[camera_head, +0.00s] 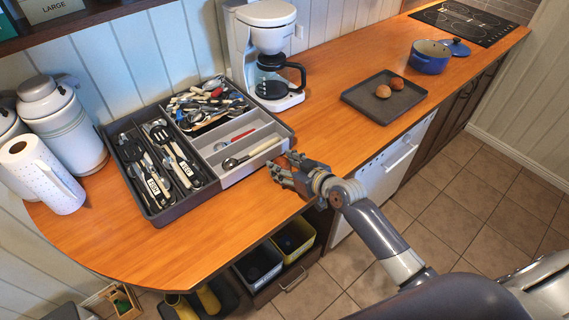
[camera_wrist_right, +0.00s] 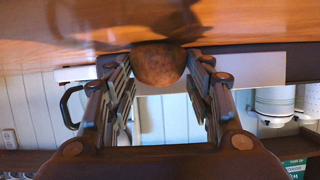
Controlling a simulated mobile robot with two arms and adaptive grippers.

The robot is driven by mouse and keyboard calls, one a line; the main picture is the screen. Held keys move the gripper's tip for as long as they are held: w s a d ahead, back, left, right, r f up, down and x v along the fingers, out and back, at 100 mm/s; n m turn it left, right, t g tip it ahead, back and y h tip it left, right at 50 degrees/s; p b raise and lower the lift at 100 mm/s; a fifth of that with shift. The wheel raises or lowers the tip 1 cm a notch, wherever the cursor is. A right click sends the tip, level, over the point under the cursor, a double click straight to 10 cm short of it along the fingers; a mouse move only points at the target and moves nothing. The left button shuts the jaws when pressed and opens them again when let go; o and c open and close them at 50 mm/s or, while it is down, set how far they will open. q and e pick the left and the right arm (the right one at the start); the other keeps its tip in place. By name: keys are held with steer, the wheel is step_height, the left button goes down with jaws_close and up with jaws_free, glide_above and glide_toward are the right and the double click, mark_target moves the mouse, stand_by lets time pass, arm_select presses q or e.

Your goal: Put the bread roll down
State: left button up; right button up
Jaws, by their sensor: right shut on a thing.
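My right gripper (camera_head: 284,172) is at the counter's front edge, just right of the utensil tray. In the right wrist view its two fingers are shut on a brown bread roll (camera_wrist_right: 158,66), held between the fingertips. The roll is close to the wooden surface; I cannot tell whether it touches it. My left gripper is not in view.
The utensil tray (camera_head: 160,216), full of cutlery, stands left of the gripper. A coffee maker (camera_head: 268,40) stands behind. A blue pot (camera_head: 430,62) and a black hob (camera_head: 462,22) are at the far right. Bare wooden counter (camera_head: 335,135) lies between the gripper and the dark tray.

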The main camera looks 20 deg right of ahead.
steer(key=shift+f, duration=0.15)
steer(key=o, duration=0.8)
